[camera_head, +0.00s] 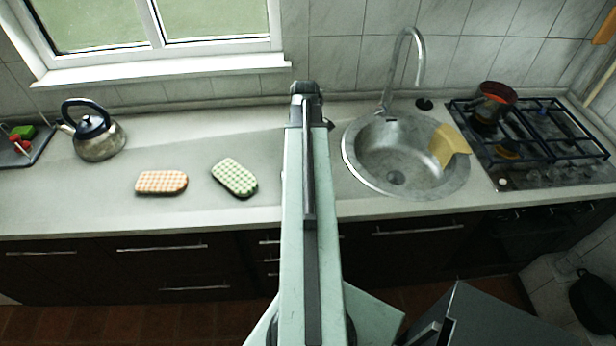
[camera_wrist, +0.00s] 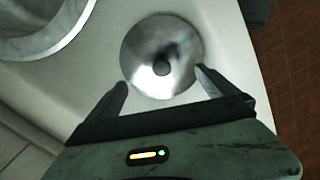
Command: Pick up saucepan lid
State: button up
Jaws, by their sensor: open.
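The saucepan lid (camera_wrist: 143,48) is a round, shiny metal disc with a dark knob (camera_wrist: 162,68) at its centre. It lies on the pale countertop in the wrist view. My gripper (camera_wrist: 161,77) is open, with one finger on each side of the lid's lower part and the knob between the tips. I cannot tell how far above the lid the fingers are. In the head view my arm covers the counter left of the sink, and the lid does not show there.
The round metal sink (camera_head: 378,165) has a yellow cloth (camera_head: 449,143) over its rim; the sink's edge (camera_wrist: 70,42) shows in the wrist view. A kettle (camera_head: 98,140), an orange checked pad (camera_head: 161,182) and a green checked pad (camera_head: 234,177) stand left. A red pot (camera_head: 494,98) sits on the stove.

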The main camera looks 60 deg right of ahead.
notch_tip(320, 180, down, 6)
jog(key=b, duration=0.5)
jog(key=shift+s+a, duration=0.15)
jog(key=shift+r, duration=0.25)
jog(key=shift+s+a, duration=0.1)
grip_shut()
